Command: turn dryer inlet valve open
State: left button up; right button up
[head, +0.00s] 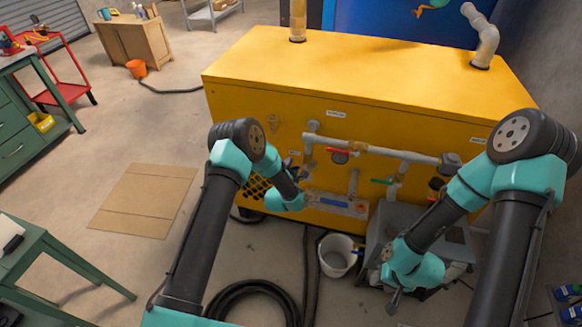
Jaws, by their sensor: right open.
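Pipework with several valves runs along the front of a yellow cabinet (360,55). A red lever (338,151) sits below the upper pipe (385,150). A green lever (382,181) is lower and to the right, and a blue lever (334,202) lies lower left. The small labels are unreadable, so I cannot tell which is the dryer inlet valve. My left wrist is in front of the cabinet, left of the blue lever; its fingers are not clearly visible. My right gripper (394,301) is open and points down, well below the levers, near the grey unit.
A white bucket (338,256) stands on the floor below the pipes, beside a grey unit (398,221). A black hose coil (250,301) lies in front. Cardboard (143,201) lies flat at left. A green table (45,261) stands at lower left.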

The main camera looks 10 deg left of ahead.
pick_arm(q)
jog(key=s+a, duration=0.2)
jog(key=s, duration=1.5)
jog(key=shift+s, duration=0.15)
jog(key=shift+d, duration=0.15)
dwell(2.3)
